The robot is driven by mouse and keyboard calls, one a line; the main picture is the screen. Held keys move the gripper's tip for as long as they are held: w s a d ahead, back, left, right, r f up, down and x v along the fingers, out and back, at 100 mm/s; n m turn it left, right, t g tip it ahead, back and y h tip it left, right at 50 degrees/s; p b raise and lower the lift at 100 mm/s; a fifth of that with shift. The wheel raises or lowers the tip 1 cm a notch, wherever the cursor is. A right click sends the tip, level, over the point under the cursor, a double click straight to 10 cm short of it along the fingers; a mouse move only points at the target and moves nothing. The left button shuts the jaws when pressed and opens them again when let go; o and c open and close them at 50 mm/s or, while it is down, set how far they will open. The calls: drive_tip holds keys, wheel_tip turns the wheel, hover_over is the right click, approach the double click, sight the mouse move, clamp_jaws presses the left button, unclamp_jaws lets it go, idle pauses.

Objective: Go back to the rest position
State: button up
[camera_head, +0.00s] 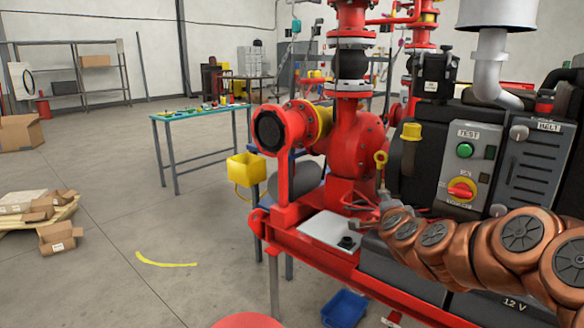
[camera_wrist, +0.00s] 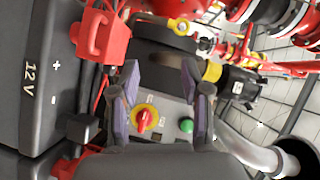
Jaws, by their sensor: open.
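My arm (camera_head: 480,243), copper-coloured, reaches in from the right edge of the head view, in front of the pump skid. My gripper (camera_wrist: 163,100) is open in the wrist view, with nothing between its two fingers. Past the fingers is the grey control panel (camera_head: 464,160) with a green button (camera_head: 464,150) and a red knob on a yellow plate (camera_head: 461,190). The red knob (camera_wrist: 145,117) and green button (camera_wrist: 186,125) show between the fingers in the wrist view. I cannot tell the exact distance from fingertips to panel.
The red pump (camera_head: 360,150) and its skid frame (camera_head: 320,255) stand close by my arm. A 12 V battery (camera_wrist: 35,80) is at the left of the wrist view. A grey exhaust pipe (camera_head: 487,60) rises behind the panel. Open floor (camera_head: 120,225) lies to the left.

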drive_tip(key=s+a+f+n+g+y, duration=0.35)
drive_tip(key=s+a+n, duration=0.25)
drive_tip(key=s+a, duration=0.2)
drive_tip(key=s+a+f+n+g+y, duration=0.3)
drive_tip(key=s+a+f+n+g, duration=0.15)
drive_tip(key=s+a, duration=0.4)
drive_tip(key=s+d+f+n+g+h, duration=0.2)
drive_tip(key=s+d+g, duration=0.15)
drive_tip(key=s, duration=0.85)
drive_tip(key=s+d+f+n+g+h, duration=0.1)
drive_tip(key=s+d+f+n+g, duration=0.2)
drive_tip(key=s, duration=0.9)
drive_tip(key=s+d+f+n+g+h, duration=0.1)
drive_tip(key=s+d+f+g+h, duration=0.2)
drive_tip(key=s, duration=0.9)
wheel_tip(320, 180, up, 20)
drive_tip(key=y+p, duration=0.1)
drive_tip(key=p, duration=1.7)
drive_tip(key=shift+a+r+y, duration=0.15)
drive_tip(key=shift+r+y, duration=0.05)
drive_tip(key=shift+y, duration=0.15)
